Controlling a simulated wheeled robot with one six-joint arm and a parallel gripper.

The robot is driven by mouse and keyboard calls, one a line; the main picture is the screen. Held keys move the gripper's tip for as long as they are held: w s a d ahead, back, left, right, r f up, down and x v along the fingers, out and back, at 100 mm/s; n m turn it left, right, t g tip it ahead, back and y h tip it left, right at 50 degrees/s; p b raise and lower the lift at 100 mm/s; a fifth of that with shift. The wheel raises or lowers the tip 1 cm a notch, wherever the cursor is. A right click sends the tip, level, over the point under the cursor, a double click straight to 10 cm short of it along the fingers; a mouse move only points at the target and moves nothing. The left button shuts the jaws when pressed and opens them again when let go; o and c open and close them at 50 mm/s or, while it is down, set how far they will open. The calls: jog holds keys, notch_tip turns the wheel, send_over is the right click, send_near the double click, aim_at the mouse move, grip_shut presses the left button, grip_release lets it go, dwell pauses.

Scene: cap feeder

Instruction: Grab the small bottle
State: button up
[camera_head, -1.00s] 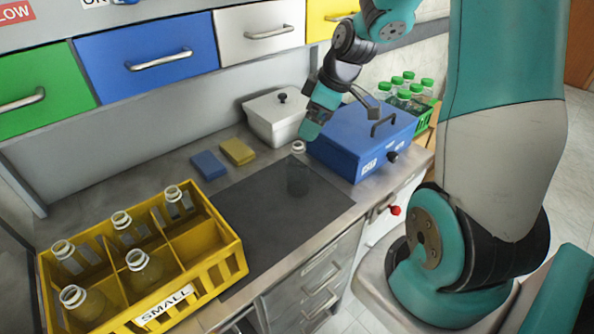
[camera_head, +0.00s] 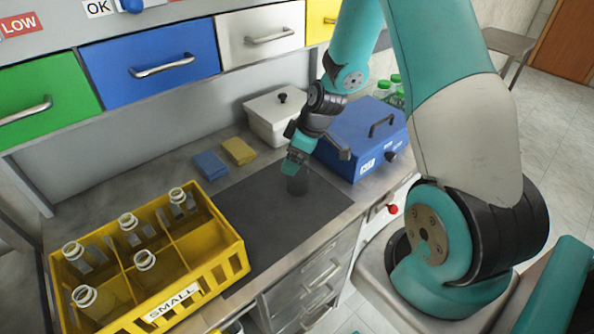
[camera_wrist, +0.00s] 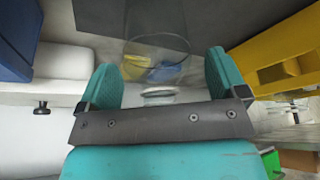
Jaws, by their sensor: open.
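The small bottle (camera_head: 298,184) is clear and empty-looking. It stands upright on the dark mat (camera_head: 250,232), near the blue box. My gripper (camera_head: 295,163) is at the top of the bottle and hides its neck in the head view. In the wrist view the open teal fingers (camera_wrist: 163,85) are on both sides of the bottle's neck, with a gap on each side. The neck ring and clear body of the bottle (camera_wrist: 158,52) show between them. I cannot see the fingers touching the glass.
A yellow crate (camera_head: 222,272) labelled SMALL holds several clear bottles at the left. A blue lidded box (camera_head: 345,160) stands close to the right of my gripper. A white lidded container (camera_head: 270,128) and blue and yellow sponges (camera_head: 238,151) lie behind. The mat's left part is clear.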

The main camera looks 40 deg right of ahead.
jog(key=shift+c, duration=0.5)
jog(key=c, duration=1.1)
jog(key=shift+r, duration=0.1)
jog(key=shift+c, duration=0.2)
